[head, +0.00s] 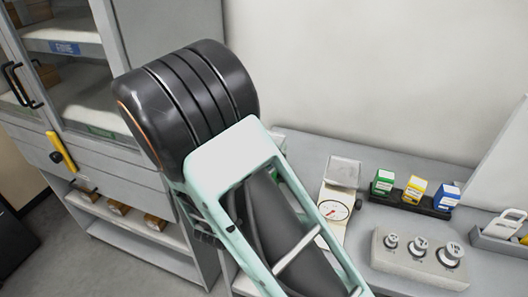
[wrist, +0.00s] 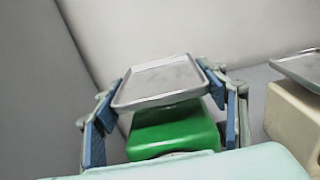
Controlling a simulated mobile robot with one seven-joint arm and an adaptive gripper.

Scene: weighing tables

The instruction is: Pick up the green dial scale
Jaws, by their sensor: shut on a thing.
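The green dial scale (wrist: 172,134) has a green body with a square metal tray on top. In the wrist view it sits between the two blue-padded fingers of my gripper (wrist: 166,116), which is shut on it at its sides. In the head view my arm covers my gripper and nearly all of the scale.
A cream dial scale (head: 335,209) with a metal tray stands close by on the right, also in the wrist view (wrist: 294,122). Further right are a rack (head: 408,202) of coloured boxes and a block (head: 418,260) of metal weights. A grey cabinet (head: 120,180) stands left; a wall is behind.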

